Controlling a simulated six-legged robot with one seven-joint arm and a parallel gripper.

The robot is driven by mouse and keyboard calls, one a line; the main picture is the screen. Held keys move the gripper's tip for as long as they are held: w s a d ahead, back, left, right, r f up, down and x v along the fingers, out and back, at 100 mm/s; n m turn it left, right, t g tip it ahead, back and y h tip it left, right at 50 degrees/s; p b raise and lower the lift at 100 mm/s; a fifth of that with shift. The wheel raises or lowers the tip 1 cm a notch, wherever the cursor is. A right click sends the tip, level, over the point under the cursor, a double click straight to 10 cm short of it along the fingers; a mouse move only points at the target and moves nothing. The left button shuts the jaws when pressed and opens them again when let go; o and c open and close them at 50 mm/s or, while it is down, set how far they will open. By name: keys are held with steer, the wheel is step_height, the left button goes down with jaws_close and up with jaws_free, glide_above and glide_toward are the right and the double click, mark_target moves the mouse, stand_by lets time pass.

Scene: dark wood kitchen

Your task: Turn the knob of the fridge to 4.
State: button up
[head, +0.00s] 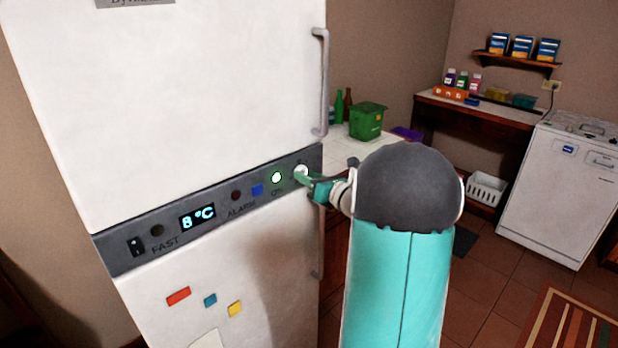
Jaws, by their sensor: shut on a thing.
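The white fridge (180,90) stands at the left of the head view, with a grey control panel (222,191) across its middle. The panel's display (198,217) reads 8 °C. A small pale knob (301,170) sits near the panel's right end, just right of a lit green light (277,177). My gripper (305,178) is at this knob, shut on it, with the arm reaching in from the right. The fingers cover part of the knob, so its pointer and any numbers around it cannot be made out.
A vertical door handle (321,85) rises above the panel's right end, close to my gripper. A green bin (367,120) and bottles stand on the counter behind. A white dishwasher (565,180) is at the far right. Tiled floor is open between.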

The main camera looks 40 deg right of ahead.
steer(key=shift+s+m, duration=0.1)
steer(key=shift+m, duration=0.4)
steer(key=o, duration=1)
steer(key=shift+s, duration=0.1)
steer(key=s, duration=1.3)
steer(key=shift+s+d, duration=0.2)
steer(key=shift+s, duration=0.05)
steer(key=shift+a, duration=0.1)
